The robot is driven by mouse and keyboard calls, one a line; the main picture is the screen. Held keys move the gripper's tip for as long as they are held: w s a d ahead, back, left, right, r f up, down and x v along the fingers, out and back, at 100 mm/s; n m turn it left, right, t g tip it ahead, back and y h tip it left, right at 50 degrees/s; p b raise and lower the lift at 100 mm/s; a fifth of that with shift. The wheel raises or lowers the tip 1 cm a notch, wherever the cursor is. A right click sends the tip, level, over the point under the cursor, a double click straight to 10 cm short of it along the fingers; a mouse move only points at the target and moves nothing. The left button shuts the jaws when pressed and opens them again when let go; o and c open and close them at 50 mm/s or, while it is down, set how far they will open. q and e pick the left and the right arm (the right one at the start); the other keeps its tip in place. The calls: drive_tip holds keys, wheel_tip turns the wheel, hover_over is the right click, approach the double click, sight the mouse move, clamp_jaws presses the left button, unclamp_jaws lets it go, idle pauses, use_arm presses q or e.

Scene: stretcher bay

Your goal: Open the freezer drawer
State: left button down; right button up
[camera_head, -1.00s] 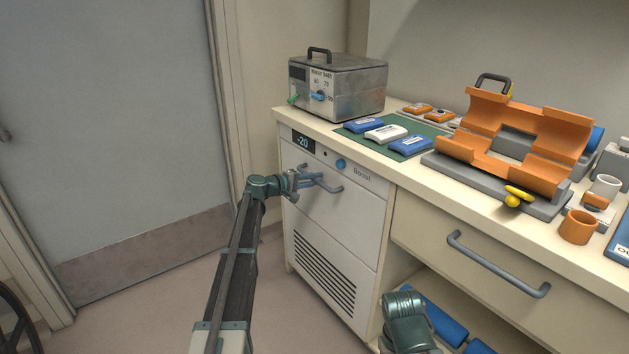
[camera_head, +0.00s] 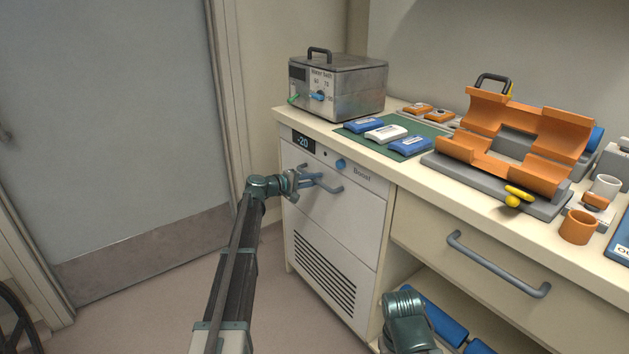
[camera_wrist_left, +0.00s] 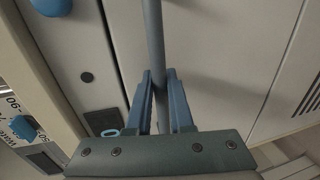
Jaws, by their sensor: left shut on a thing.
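The freezer drawer (camera_head: 346,214) is the white front under the counter at centre, with a -20 display and a blue knob above. Its front sits flush with the cabinet. Its grey-blue bar handle (camera_head: 331,187) runs across the upper part of the front. My left gripper (camera_head: 308,181) is at the handle's left part. In the left wrist view the handle bar (camera_wrist_left: 153,40) runs between the two blue fingers (camera_wrist_left: 162,95), which are shut on it. Part of the handle is hidden behind the gripper. Part of my right arm shows at the bottom; its gripper is not clearly visible.
A water bath (camera_head: 338,87) stands on the counter above the freezer. Packs lie on a green mat (camera_head: 432,136), with an orange cradle (camera_head: 553,166) to the right. A second drawer handle (camera_head: 497,264) is at right. The floor (camera_head: 150,290) before the freezer is clear.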

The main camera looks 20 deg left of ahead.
use_arm(q)
drive_tip(key=f+v, duration=0.3)
drive_tip(key=v, duration=1)
drive_tip(key=s+f+v, duration=0.1)
drive_tip(key=f+v, duration=0.1)
drive_tip(key=v, duration=1.2)
drive_tip(key=shift+a+f, duration=0.4)
drive_tip(key=shift+f, duration=0.05)
drive_tip(key=shift+s, duration=0.15)
drive_tip(key=c, duration=0.8)
unclamp_jaws()
drive_tip(key=p+v, duration=0.2)
drive_tip(key=v, duration=1.1)
drive_tip(key=shift+s+a+p, duration=0.25)
drive_tip(key=shift+s+p, duration=0.05)
drive_tip(key=shift+p, duration=0.1)
